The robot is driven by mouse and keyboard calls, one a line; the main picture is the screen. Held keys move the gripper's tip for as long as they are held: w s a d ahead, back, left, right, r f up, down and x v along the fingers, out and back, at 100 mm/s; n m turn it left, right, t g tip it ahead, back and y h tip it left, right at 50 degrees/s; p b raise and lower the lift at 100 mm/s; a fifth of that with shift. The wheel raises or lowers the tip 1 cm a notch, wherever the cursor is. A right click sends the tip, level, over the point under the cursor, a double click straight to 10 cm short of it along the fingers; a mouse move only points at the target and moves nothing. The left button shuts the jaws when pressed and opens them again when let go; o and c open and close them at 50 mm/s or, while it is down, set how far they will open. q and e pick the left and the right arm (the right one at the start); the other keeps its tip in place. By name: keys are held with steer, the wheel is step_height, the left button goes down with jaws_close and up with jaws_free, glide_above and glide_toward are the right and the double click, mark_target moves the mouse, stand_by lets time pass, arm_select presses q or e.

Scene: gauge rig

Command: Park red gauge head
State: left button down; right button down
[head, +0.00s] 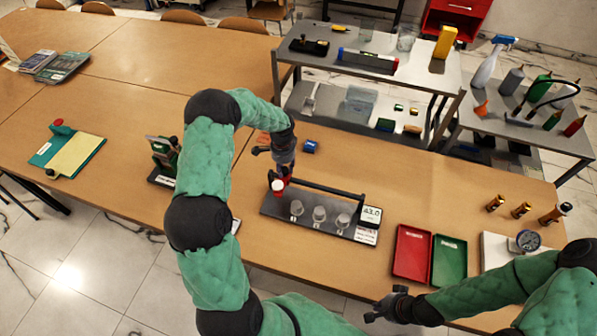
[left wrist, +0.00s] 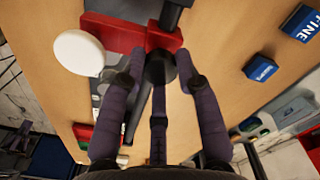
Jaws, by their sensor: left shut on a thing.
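The red gauge head (head: 278,186) with its white round face is at the left end of the grey gauge rig (head: 285,212), at the dark rail. In the left wrist view the red gauge head (left wrist: 112,34) shows close, with the white disc (left wrist: 78,52) to its left. My left gripper (head: 283,160) comes down from above onto it. In the left wrist view my left gripper (left wrist: 160,68) has its purple fingers closed around a dark round knob on the red head. My right gripper (head: 388,306) is over the front edge, away from the rig; its finger opening is unclear.
The rig base bears several clear cups and a display (head: 371,214) reading about 43.0. A blue block (head: 310,146) lies behind the rig. A red tray (head: 412,252) and green tray (head: 449,260) lie to its right. A dial gauge (head: 528,240) stands at far right.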

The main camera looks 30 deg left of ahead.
arm_select(q)
steer(key=shift+s+a, duration=0.25)
steer(key=shift+a, duration=0.95)
steer(key=c, duration=1.2)
jaws_free()
steer(key=o, duration=0.3)
steer(key=shift+a, duration=0.1)
steer(key=shift+r, duration=0.35)
step_height(320, 180, up, 11)
steer(key=shift+r, duration=0.15)
